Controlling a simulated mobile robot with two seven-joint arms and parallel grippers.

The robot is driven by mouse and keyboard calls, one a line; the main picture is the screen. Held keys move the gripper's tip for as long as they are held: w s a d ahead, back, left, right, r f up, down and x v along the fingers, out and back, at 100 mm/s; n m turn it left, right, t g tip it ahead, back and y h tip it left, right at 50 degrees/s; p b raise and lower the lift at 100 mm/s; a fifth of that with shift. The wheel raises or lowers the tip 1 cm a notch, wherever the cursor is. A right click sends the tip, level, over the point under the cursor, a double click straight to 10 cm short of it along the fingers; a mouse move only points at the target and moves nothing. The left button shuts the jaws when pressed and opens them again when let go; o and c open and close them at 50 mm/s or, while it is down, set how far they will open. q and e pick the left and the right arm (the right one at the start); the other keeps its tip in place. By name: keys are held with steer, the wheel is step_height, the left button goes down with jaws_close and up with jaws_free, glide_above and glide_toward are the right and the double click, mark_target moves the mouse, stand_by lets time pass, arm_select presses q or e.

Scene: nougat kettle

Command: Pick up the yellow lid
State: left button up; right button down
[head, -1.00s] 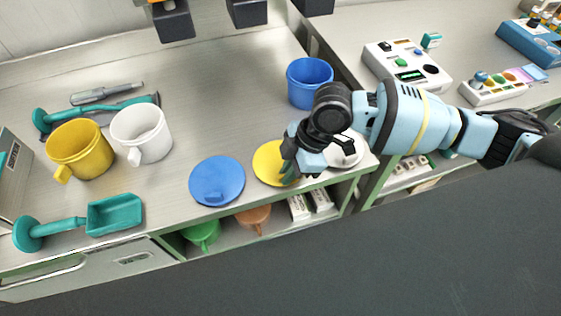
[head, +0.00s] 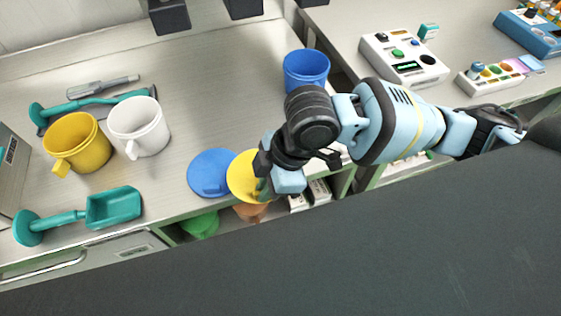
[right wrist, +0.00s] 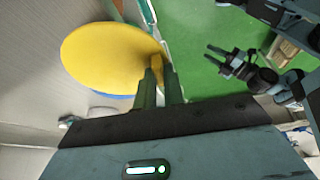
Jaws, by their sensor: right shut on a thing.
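The yellow lid (head: 240,178) is a round disc, held by its edge near the right side of the counter front. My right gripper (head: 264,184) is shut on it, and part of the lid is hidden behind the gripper. In the right wrist view the lid (right wrist: 108,55) is beyond the fingertips (right wrist: 160,72), with its small tab between them. The lid overlaps the blue lid (head: 207,172) in the head view and looks raised. My left gripper (right wrist: 228,62) shows in the right wrist view, its fingers apart and empty, over green floor.
A blue mug (head: 306,70) stands behind my right arm. A yellow mug (head: 80,145), white mug (head: 140,127) and teal scoop (head: 113,207) are at left. A shelf below holds a green mug (head: 201,224). The counter middle is clear.

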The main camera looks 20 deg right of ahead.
steer(key=s+a, duration=0.5)
steer(key=w+d+r+m+t, duration=0.1)
steer(key=w+d+m, duration=0.1)
steer(key=d, duration=0.1)
steer(key=w+d+r+m+t, duration=0.1)
steer(key=w+d+m, duration=0.2)
steer(key=w+d+r+m+t+h, duration=0.1)
steer(key=w+d+m, duration=0.1)
steer(key=d, duration=0.1)
steer(key=shift+w+d+r+m, duration=0.1)
steer(key=shift+w+r+m, duration=0.1)
steer(key=shift+r+m, duration=0.15)
steer(key=w+d+r+m+t+h, duration=0.1)
steer(key=w+d+r+m+h, duration=0.2)
steer(key=d+m, duration=0.6)
step_height(320, 180, up, 2)
steer(key=shift+w+d+r+m, duration=0.1)
steer(key=shift+w+d+m, duration=0.25)
steer(key=shift+w+d, duration=0.7)
steer(key=shift+w+a, duration=0.1)
steer(key=shift+a, duration=0.1)
